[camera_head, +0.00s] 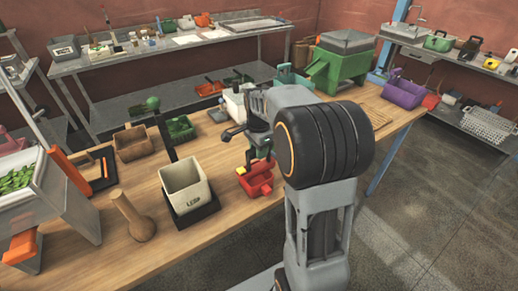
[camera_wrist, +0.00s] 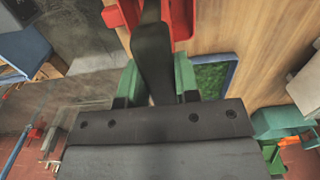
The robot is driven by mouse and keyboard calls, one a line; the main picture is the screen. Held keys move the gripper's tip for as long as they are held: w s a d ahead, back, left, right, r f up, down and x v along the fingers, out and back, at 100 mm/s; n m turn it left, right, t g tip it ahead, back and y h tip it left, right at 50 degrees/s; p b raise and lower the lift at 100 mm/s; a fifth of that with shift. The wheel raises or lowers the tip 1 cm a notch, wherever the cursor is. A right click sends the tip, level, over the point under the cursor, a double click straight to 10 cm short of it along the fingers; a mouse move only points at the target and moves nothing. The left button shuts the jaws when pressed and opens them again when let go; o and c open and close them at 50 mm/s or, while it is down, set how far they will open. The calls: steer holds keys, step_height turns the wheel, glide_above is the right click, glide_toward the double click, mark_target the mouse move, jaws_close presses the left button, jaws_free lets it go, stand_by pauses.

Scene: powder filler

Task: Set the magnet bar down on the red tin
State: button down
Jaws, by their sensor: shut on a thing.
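My gripper (camera_wrist: 158,85), with green fingers, is shut on the magnet bar (camera_wrist: 152,50), a long black bar that runs up the middle of the wrist view. The red tin (camera_wrist: 181,20) shows on both sides of the bar's far part at the top of that view. In the head view the red tin (camera_head: 258,184) stands on the wooden table below my gripper (camera_head: 258,152), with a small yellow piece at its left end. I cannot tell whether the bar touches the tin. My arm hides part of the area on the right.
A cream bin (camera_head: 186,184) in a black stand and a wooden pestle (camera_head: 136,219) stand left of the tin. A wooden box (camera_head: 134,144) and green tray (camera_head: 180,130) lie behind. A green machine (camera_head: 341,66) and purple container (camera_head: 404,93) are at the far right.

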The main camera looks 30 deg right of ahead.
steer(key=c, duration=0.8)
jaws_free()
steer(key=shift+c, duration=0.2)
step_height(320, 180, up, 12)
steer(key=s+a+f+n+t, duration=0.2)
steer(key=s+a+f+n, duration=0.1)
steer(key=s+n, duration=0.5)
steer(key=s+a+f+n+t, duration=0.2)
steer(key=s+a+f+n, duration=0.2)
steer(key=s+a+n, duration=0.2)
steer(key=s+n, duration=0.2)
steer(key=shift+f+n, duration=0.2)
steer(key=shift+n, duration=0.2)
steer(key=shift+s+a, duration=0.1)
steer(key=shift+c, duration=0.4)
